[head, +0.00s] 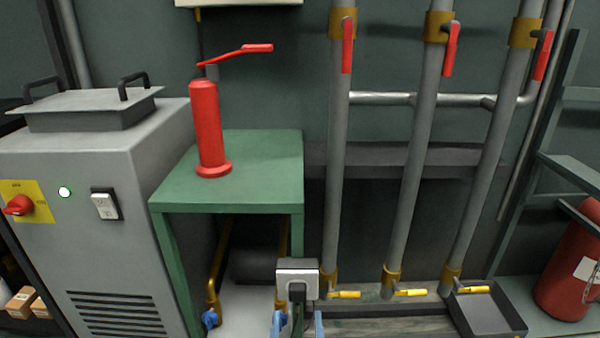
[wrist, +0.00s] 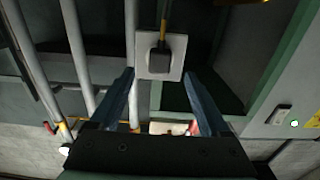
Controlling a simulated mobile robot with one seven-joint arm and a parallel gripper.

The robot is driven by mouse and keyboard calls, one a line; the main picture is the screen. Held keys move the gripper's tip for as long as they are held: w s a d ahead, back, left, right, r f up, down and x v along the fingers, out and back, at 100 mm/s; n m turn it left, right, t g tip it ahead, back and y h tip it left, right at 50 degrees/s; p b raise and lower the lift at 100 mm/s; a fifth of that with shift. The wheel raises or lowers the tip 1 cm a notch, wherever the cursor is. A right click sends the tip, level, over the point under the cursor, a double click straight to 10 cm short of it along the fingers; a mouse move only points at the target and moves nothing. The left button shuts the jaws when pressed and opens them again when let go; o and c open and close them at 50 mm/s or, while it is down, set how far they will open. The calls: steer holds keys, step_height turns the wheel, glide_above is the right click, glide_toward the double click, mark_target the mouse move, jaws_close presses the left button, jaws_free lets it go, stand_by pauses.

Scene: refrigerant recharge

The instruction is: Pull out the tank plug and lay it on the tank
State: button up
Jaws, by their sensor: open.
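A black plug (head: 297,291) sits in a pale square socket plate (head: 297,265) in front of the green table, its cable running down. The wrist view shows the same plug (wrist: 158,62) and plate (wrist: 176,70) beyond and between my fingertips. My gripper (head: 298,322) is open and empty, its two blue fingers spread below the plate in the head view. The wrist view shows the gripper (wrist: 160,76) too; no contact with the plug is visible. A red cylinder with a lever (head: 208,125) stands upright on the green table. Another red tank (head: 572,265) stands at far right.
The green table (head: 260,165) has bare top beside the red cylinder. A grey cabinet (head: 80,190) stands left. Several grey pipes (head: 338,160) with red and yellow valve handles rise right of the table. A dark tray (head: 488,312) lies at lower right.

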mark_target(297, 297)
steer(key=shift+w, duration=2.75)
jaws_close()
steer(key=shift+s, duration=0.15)
steer(key=shift+s, duration=2.9)
